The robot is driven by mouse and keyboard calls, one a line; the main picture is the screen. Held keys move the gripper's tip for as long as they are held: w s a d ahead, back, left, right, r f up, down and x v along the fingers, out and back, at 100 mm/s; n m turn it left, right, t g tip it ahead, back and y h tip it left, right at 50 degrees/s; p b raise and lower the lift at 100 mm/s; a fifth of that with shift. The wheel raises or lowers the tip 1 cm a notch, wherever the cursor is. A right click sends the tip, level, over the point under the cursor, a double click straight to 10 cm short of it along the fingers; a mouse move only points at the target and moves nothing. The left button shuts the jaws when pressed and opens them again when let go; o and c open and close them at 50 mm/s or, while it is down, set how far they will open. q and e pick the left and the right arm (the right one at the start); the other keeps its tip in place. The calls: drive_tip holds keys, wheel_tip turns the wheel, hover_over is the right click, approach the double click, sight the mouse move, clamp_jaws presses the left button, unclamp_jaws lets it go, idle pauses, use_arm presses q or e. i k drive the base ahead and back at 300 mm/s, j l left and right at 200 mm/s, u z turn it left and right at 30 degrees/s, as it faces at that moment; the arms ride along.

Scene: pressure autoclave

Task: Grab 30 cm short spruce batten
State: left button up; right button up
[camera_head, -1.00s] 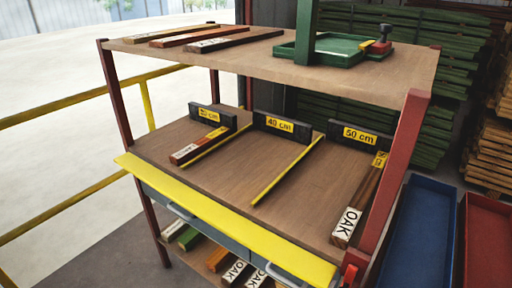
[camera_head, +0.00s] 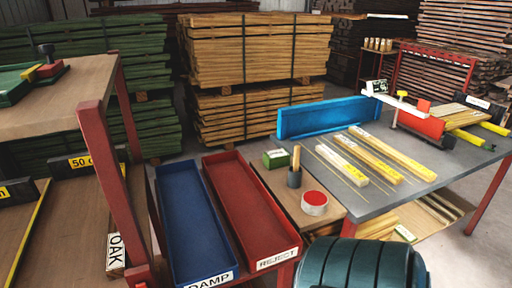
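Three pale battens lie side by side on the grey table at the right. The nearest one (camera_head: 345,165) looks shortest, the middle one (camera_head: 373,158) is longer, and the far one (camera_head: 398,155) looks longest. Each carries yellow and white marking that is too small to read, so I cannot confirm which is 30 cm spruce. Thin strips lie between them on the grey table (camera_head: 375,205). Neither of my grippers shows.
A blue DAMP tray (camera_head: 187,225) and a red REJECT tray (camera_head: 245,205) stand left of the table. A blue upright fence (camera_head: 325,117) lines its back edge. A dark cup (camera_head: 294,178) and a red-topped round tin (camera_head: 314,203) stand nearby. The shelf rack's red post (camera_head: 105,170) is at left.

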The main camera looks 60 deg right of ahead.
sight(356, 177)
drive_tip(key=z, duration=2.6)
drive_tip(key=i+l+u, duration=0.15)
drive_tip(key=u, duration=0.25)
drive_tip(key=i+l+u, duration=0.1)
drive_tip(key=u, duration=0.3)
drive_tip(key=i+l+u, duration=0.15)
drive_tip(key=l, duration=0.25)
drive_tip(key=l+u, duration=0.15)
drive_tip(key=l, duration=0.3)
drive_tip(key=i+l+u, duration=0.15)
drive_tip(key=l, duration=0.25)
drive_tip(key=i+l, duration=0.1)
drive_tip(key=l, duration=0.45)
drive_tip(key=i+l, duration=0.1)
drive_tip(key=l, duration=1)
drive_tip(key=i+l+u, duration=0.1)
drive_tip(key=l, duration=0.45)
drive_tip(key=i, duration=0.05)
